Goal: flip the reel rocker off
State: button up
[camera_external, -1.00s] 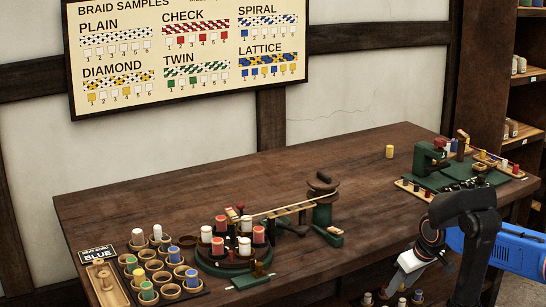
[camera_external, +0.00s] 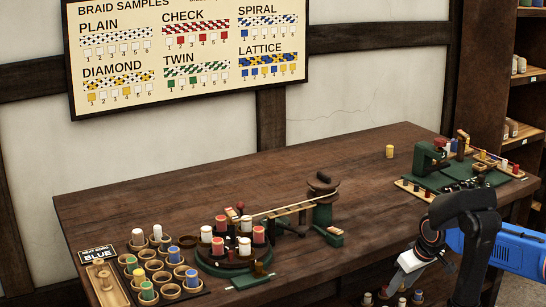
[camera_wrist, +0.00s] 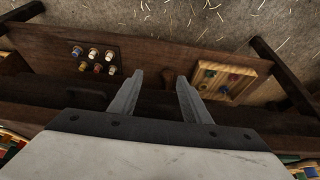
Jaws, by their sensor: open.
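A dark reel (camera_external: 322,187) stands on a green post at the right of the braiding machine on the bench. A small green box with a light top (camera_external: 335,232) sits at its foot; it may be the reel rocker, but its position is too small to read. My gripper (camera_external: 396,284) hangs low in front of the bench, to the right of and apart from the reel. In the wrist view my gripper (camera_wrist: 160,80) is open, with nothing between its fingers. The reel and rocker do not show in the wrist view.
The braiding machine (camera_external: 235,264) carries red and white bobbins. A spool rack (camera_external: 205,285) stands at its left. A second green machine (camera_external: 432,158) stands at the back right. The middle of the bench (camera_external: 190,205) is clear. The wrist view shows several spools (camera_wrist: 96,57) and a wooden tray (camera_wrist: 236,92).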

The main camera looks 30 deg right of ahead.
jog(key=c, duration=0.5)
jog(key=shift+w+r, duration=0.2)
jog(key=shift+r, duration=0.15)
grip_shut()
jog(key=w+a+r+g, duration=0.3)
jog(key=w+r, duration=0.9)
jog(key=w+a+r+g, duration=0.4)
jog(key=w+r, duration=0.9)
jog(key=shift+w, duration=0.1)
